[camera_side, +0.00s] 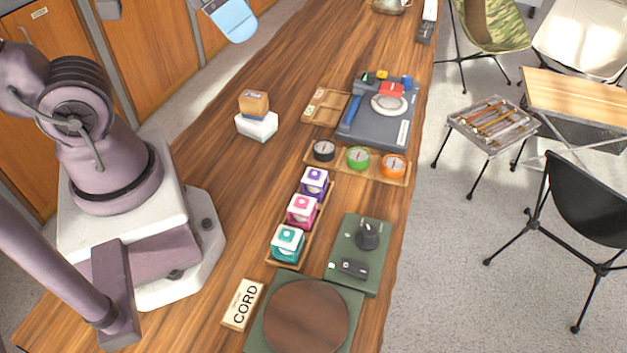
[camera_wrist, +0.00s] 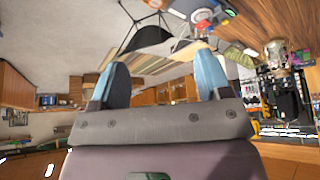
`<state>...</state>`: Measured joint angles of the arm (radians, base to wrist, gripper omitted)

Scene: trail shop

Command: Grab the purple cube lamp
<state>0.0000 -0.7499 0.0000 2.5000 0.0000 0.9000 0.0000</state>
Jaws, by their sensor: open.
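The purple cube lamp (camera_side: 314,182) has a white body with purple faces. It stands at the far end of a narrow wooden tray (camera_side: 318,226), in a row with a pink cube lamp (camera_side: 302,210) and a teal cube lamp (camera_side: 287,243). My gripper (camera_wrist: 163,78) is open and empty in the wrist view, its two blue fingers wide apart. In the side view a light-blue finger (camera_side: 233,20) shows at the top edge, well away from the lamps; the rest of the gripper is cut off. I cannot make out the purple lamp in the wrist view.
A wooden tray (camera_side: 340,165) of round black, green and orange items lies just beyond the purple lamp. A green box with a black knob (camera_side: 367,236) stands to the right. A white block with a brown box (camera_side: 254,104) stands farther back. Bare wood lies left of the lamps.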

